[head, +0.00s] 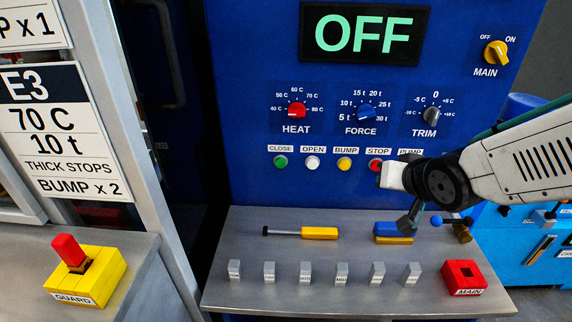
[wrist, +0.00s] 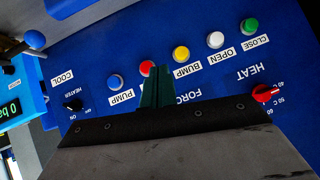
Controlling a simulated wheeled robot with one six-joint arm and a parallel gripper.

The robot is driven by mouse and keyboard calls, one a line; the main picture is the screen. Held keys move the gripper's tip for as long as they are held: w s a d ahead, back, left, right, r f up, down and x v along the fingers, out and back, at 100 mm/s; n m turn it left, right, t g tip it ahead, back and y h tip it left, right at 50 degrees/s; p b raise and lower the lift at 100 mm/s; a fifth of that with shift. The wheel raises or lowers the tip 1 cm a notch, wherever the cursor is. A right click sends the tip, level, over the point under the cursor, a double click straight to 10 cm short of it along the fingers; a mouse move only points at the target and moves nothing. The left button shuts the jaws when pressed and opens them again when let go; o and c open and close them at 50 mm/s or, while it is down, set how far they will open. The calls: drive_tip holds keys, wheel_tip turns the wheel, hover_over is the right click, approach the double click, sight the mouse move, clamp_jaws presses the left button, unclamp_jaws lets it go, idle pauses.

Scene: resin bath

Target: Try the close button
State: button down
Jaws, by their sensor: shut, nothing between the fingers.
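The green CLOSE button (head: 280,161) is the leftmost of the button row on the blue panel, under its CLOSE label. It also shows in the wrist view (wrist: 249,26) at the upper right, with the panel upside down. The display (head: 364,34) above reads OFF.
White OPEN (head: 312,162), yellow BUMP (head: 344,164) and red STOP (head: 375,165) buttons share the row; the blue PUMP button (wrist: 115,82) shows in the wrist view. The grey shelf below holds a yellow-handled tool (head: 318,233), several grey blocks and a red MAIN block (head: 464,276).

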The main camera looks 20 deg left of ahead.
sight(280, 162)
drive_tip(key=s+a+f+y, duration=0.1)
drive_tip(key=a+f+y, duration=0.1)
drive_tip(key=a, duration=0.5)
drive_tip(key=s+a+f+n+y, duration=0.1)
drive_tip(key=s+a+f+y, duration=0.1)
drive_tip(key=a+y, duration=0.2)
drive_tip(key=s+a+f+n+y, duration=0.1)
drive_tip(key=s+a+f+y, duration=0.1)
drive_tip(key=a, duration=0.8)
drive_tip(key=shift+a+g+y, duration=0.3)
drive_tip(key=shift+a+y, duration=0.05)
drive_tip(key=shift+y, duration=0.35)
drive_tip(key=w+a, duration=0.2)
drive_tip(key=w, duration=0.6)
drive_tip(key=shift+w, duration=0.25)
drive_tip(key=shift+w, duration=0.1)
drive_tip(key=shift+w+a, duration=0.1)
drive_tip(key=shift+w, duration=0.2)
